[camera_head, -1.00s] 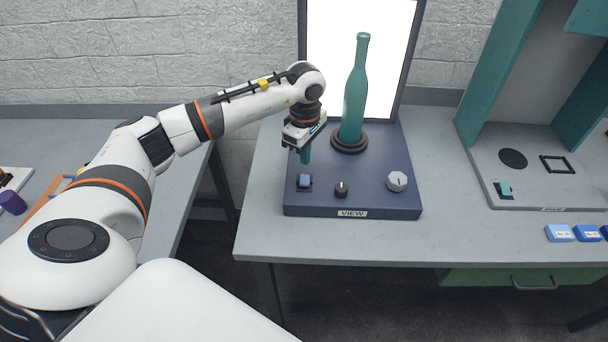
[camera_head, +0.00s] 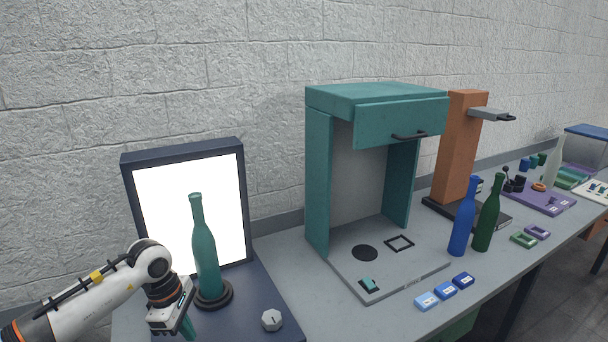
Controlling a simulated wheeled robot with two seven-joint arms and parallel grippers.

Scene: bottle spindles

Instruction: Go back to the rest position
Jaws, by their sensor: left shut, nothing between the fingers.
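My left gripper (camera_head: 187,328) is at the lower left in the head view, pointing down. Its green fingers are together and hold nothing. It hangs over the dark blue viewing station, just left of and in front of the teal bottle (camera_head: 205,250). The bottle stands upright on a round black spindle base (camera_head: 214,294) before a lit white panel (camera_head: 187,205). A gap shows between bottle and gripper at the fingers. My right gripper is out of view.
A teal cabinet (camera_head: 318,185) stands to the right, with an orange column (camera_head: 459,145) beyond it. A blue bottle (camera_head: 463,225) and a dark green bottle (camera_head: 487,220) stand near them. Small blue blocks (camera_head: 445,290) lie at the table's front. A pale knob (camera_head: 272,320) is on the station.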

